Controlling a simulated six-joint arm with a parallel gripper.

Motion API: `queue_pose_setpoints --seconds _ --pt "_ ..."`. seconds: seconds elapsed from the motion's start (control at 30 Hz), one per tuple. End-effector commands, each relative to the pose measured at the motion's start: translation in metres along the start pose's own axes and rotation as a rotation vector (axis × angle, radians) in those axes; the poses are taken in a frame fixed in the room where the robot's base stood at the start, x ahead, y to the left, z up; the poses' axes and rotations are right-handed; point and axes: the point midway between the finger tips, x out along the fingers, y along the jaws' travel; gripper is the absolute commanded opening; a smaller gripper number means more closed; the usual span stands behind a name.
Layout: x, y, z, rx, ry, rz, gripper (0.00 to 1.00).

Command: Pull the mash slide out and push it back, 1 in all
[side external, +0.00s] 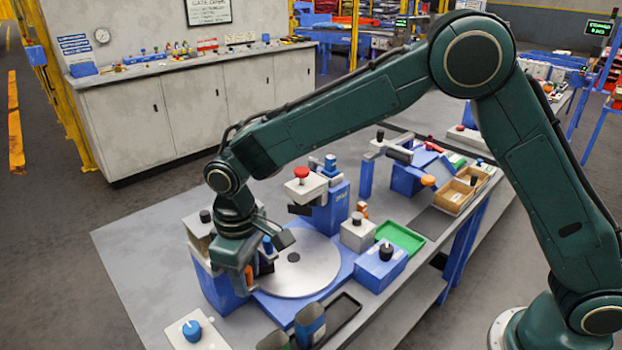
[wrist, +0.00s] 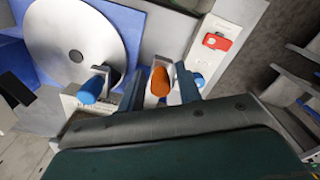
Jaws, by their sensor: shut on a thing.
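My gripper (side external: 246,277) is at the left side of the blue machine with the round grey disc, pointing down. In the wrist view my gripper (wrist: 158,88) has one finger on each side of an orange handle (wrist: 160,80) and is shut on it. The orange handle also shows in the side view (side external: 249,275), partly hidden by my fingers. A blue handle (wrist: 90,90) stands just left of my fingers in the wrist view. No readable label shows which handle belongs to the mash slide. The slide plates are mostly hidden under my gripper.
The grey disc (side external: 293,265) lies close to the right of my gripper. A white plate with a blue knob (side external: 191,330) is at the front left. Dark cups (side external: 310,322) stand at the front edge. The table's left back area (side external: 140,235) is bare.

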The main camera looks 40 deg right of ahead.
Motion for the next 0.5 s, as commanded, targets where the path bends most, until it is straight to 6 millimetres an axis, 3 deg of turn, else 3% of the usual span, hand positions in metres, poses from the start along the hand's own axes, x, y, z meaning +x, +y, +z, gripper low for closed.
queue_pose_setpoints --seconds 0.5 --pt "-0.002 0.009 -0.021 -0.006 0.007 -0.002 0.14"
